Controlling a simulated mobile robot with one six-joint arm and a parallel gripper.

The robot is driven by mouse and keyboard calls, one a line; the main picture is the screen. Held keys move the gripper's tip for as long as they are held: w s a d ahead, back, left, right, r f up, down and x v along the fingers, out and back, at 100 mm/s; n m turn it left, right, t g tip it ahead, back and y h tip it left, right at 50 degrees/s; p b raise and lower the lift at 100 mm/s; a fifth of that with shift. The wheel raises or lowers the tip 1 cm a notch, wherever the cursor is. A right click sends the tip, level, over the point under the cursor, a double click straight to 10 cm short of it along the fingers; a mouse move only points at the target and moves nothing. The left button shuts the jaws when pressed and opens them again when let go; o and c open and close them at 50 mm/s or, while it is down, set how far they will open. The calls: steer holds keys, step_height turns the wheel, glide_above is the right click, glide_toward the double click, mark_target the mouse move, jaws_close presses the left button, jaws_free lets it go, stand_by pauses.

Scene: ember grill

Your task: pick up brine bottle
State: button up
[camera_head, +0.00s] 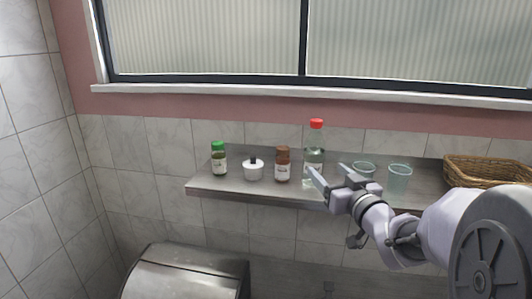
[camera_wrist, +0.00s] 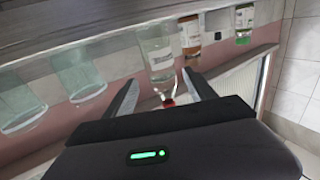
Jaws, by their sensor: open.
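A tall clear bottle with a red cap (camera_head: 315,153) stands upright on the grey shelf (camera_head: 228,187); it fits the brine bottle, but I cannot read its label. In the wrist view, where the scene appears upside down, the clear bottle (camera_wrist: 158,50) lies ahead, with its red cap low between my fingers. My gripper (camera_head: 329,174) is open and empty, in front of the shelf near the bottle's lower right. The fingers also show in the wrist view (camera_wrist: 160,80), one to each side of the bottle's line. I cannot tell how far apart they are in depth.
Left of the clear bottle stand a brown-capped bottle (camera_head: 283,167), a white lidded pot (camera_head: 253,170) and a green-capped bottle (camera_head: 218,160). To its right are two clear cups (camera_head: 399,181) and a wicker basket (camera_head: 480,168). A metal bin (camera_head: 185,272) is below.

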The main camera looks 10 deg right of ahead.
mark_target(317, 163)
steer(key=w, duration=0.4)
steer(key=shift+w+a, duration=0.3)
steer(key=shift+w, duration=0.1)
steer(key=w, duration=0.3)
steer(key=w+p, duration=0.1)
steer(key=w, duration=0.1)
steer(key=shift+f, duration=0.35)
steer(key=shift+s+r, duration=0.15)
steer(key=shift+s, duration=0.1)
steer(key=shift+c, duration=0.4)
steer(key=c, duration=0.8)
